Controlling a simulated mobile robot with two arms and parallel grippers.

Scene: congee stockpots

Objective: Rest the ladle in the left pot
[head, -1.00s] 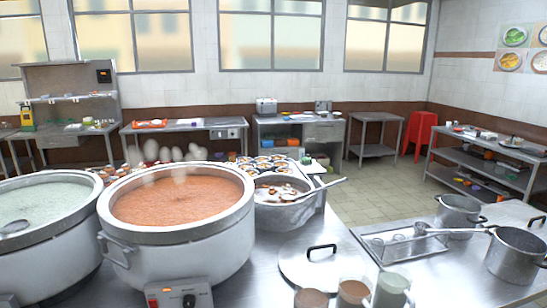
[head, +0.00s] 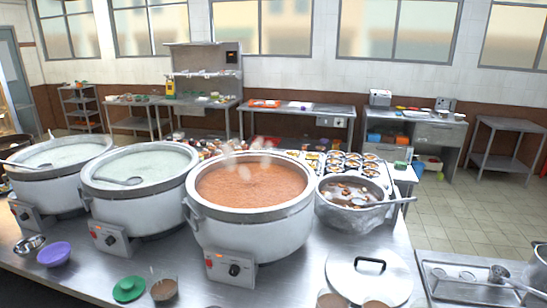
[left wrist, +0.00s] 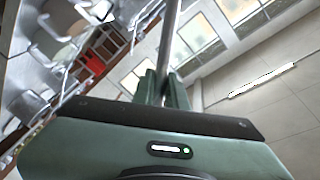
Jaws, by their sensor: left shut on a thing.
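The left pot (head: 40,183) is the leftmost of three large grey-white pots in the head view. It holds pale congee, and a ladle (head: 14,164) lies at its left side. The middle pot (head: 150,205) also holds pale congee and a ladle (head: 122,181). The right pot (head: 250,238) is full of orange-red congee. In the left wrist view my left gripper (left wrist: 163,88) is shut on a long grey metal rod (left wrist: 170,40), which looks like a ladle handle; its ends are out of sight. Neither gripper shows in the head view.
A metal basin (head: 345,218) with a handle across it stands right of the pots. A round lid (head: 368,283), a green lid (head: 129,289), a purple bowl (head: 54,254) and cups sit along the counter front. A metal tray (head: 460,292) is at right.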

